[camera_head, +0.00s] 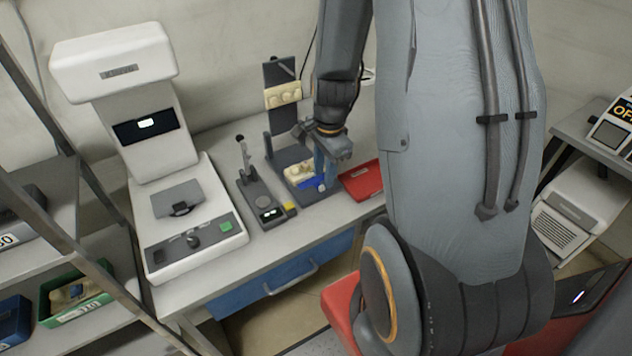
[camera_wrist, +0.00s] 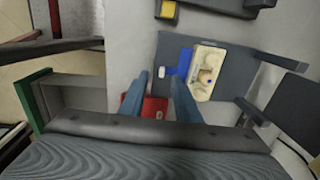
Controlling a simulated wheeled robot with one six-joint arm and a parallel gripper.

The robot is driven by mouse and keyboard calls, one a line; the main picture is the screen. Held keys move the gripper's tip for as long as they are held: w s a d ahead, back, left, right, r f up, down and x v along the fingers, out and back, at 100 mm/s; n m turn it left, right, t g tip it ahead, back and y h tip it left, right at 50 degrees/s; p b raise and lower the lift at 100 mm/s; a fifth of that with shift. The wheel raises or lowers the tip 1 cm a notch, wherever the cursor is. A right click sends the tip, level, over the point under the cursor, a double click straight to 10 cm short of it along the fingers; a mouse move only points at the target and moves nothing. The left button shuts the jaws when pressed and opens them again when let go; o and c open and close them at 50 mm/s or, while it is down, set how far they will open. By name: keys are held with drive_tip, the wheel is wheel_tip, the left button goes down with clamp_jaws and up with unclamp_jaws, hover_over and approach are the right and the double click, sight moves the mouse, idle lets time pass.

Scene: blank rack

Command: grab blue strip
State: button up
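The blue strip (camera_head: 313,184) lies on a dark grey fixture, beside a cream block with rounded bumps (camera_head: 297,170). In the wrist view the blue strip (camera_wrist: 184,62) touches or nearly touches the left side of the cream block (camera_wrist: 205,72). A small white piece (camera_wrist: 160,73) sits at the strip's left end. My gripper (camera_head: 322,172) is above the fixture, pointing down. In the wrist view its two fingers (camera_wrist: 160,80) are apart, with the strip's left part just beyond the tips. Nothing is held between them.
A red tray (camera_head: 362,181) lies right of the fixture, and also shows between my fingers in the wrist view (camera_wrist: 154,107). The fixture's upright plate (camera_head: 279,74) stands behind. A small dark device (camera_head: 262,204) and a large white machine (camera_head: 190,230) stand left.

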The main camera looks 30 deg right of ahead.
sight(322, 186)
drive_tip(key=shift+w+f+p, duration=0.25)
drive_tip(key=shift+f+p, duration=0.05)
drive_tip(key=shift+f, duration=0.9)
drive_tip(key=shift+w+f+p, duration=0.2)
drive_tip(key=shift+f+p, duration=0.1)
drive_tip(key=shift+f, duration=0.9)
clamp_jaws()
